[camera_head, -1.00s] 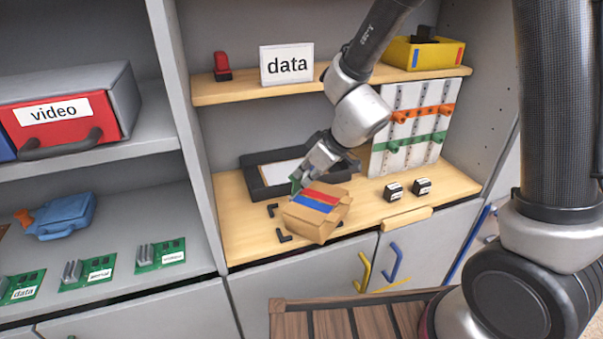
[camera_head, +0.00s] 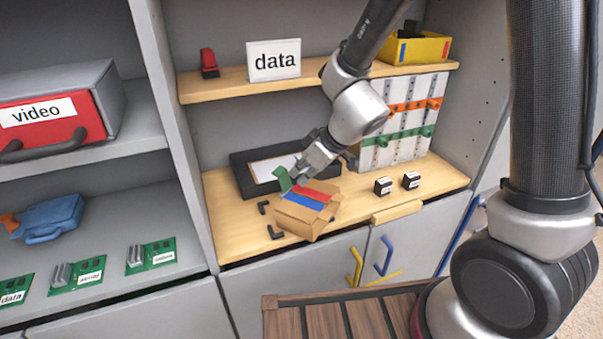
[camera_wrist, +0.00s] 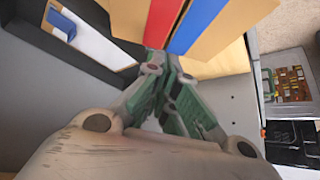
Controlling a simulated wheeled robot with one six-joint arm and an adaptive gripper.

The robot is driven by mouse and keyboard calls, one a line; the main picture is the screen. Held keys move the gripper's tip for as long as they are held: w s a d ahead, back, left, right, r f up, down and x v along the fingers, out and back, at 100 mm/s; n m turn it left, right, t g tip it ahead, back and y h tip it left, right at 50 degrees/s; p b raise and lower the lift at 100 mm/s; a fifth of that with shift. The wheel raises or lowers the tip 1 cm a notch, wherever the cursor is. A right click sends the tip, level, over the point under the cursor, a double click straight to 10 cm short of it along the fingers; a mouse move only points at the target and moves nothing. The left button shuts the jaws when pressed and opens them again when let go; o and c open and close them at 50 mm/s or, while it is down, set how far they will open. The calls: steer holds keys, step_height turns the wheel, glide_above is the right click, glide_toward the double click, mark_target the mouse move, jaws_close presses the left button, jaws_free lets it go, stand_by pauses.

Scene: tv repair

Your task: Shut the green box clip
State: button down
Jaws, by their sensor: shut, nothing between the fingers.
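The cardboard box (camera_head: 300,221) sits on the wooden work shelf, with a red strip (camera_head: 322,186) and a blue strip (camera_head: 303,199) lying across its top. The green clip (camera_head: 283,180) stands raised and tilted at the box's far left edge, not flat like the strips. My gripper (camera_head: 298,174) is shut and empty, right beside the green clip and above the box's far edge. I cannot tell whether they touch.
A black tray (camera_head: 240,174) lies behind the box. Small black blocks (camera_head: 383,187) stand to the right, and black corner pieces (camera_head: 276,233) lie at the left front. A panel with orange and green bars (camera_head: 405,108) stands behind. A shelf (camera_head: 215,90) is overhead.

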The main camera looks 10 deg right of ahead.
steer(key=v, duration=0.6)
steer(key=shift+r, duration=0.5)
steer(key=shift+w+a, duration=0.1)
steer(key=shift+a, duration=0.05)
steer(key=s+d+m+g, duration=0.3)
steer(key=s+d+m, duration=0.2)
steer(key=s, duration=0.3)
steer(key=s+d+r+m+t+h, duration=0.1)
steer(key=s+d+r+m, duration=0.1)
steer(key=d, duration=0.5)
steer(key=s+d+r+m+t+h, duration=0.1)
steer(key=s+d+r+h, duration=0.1)
steer(key=s+d+r, duration=0.2)
steer(key=s+d+r+m+t+h, duration=0.1)
steer(key=s+d+r+m+h, duration=0.1)
steer(key=d+r, duration=0.5)
steer(key=s+d, duration=0.1)
steer(key=d, duration=0.3)
steer(key=shift+s+r+m, duration=0.2)
steer(key=shift+r+m, duration=0.05)
steer(key=shift+m, duration=0.05)
